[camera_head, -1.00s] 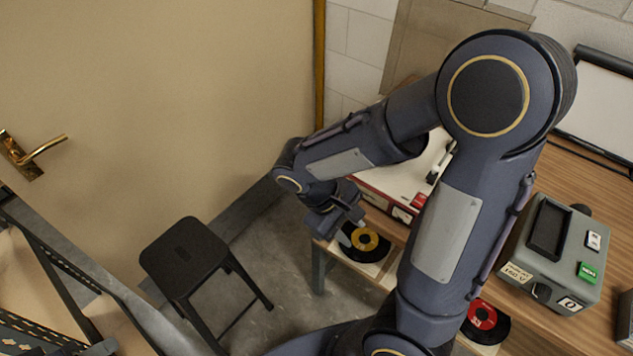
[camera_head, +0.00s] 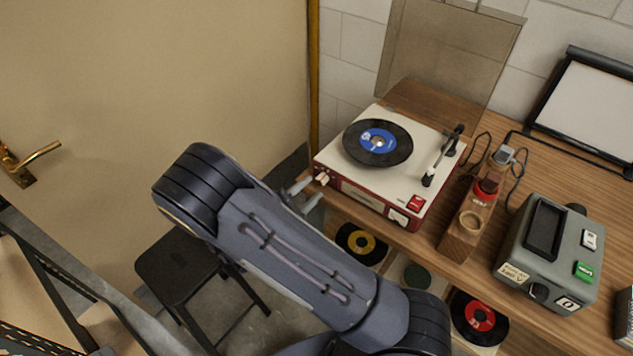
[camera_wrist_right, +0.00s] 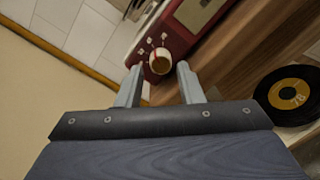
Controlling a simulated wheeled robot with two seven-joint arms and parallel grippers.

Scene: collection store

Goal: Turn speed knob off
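The red and cream record player (camera_head: 345,178) stands on the wooden table, with a blue-labelled black record (camera_head: 378,142) on top. Its speed knob (camera_head: 322,178), small and cream, sticks out at the left end of the red front. My right gripper (camera_head: 303,192) is just left of the knob. In the wrist view the right gripper's fingers (camera_wrist_right: 159,76) are apart, with the knob between and slightly ahead of their tips; I see no clear contact. My left gripper is not in view.
A grey device (camera_head: 518,245) with a green button and a wooden stand (camera_head: 462,240) are to the right. Records, one yellow-labelled (camera_head: 361,243), sit on a shelf below the tabletop. A black stool (camera_head: 178,262) stands on the floor at left, partly behind my arm.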

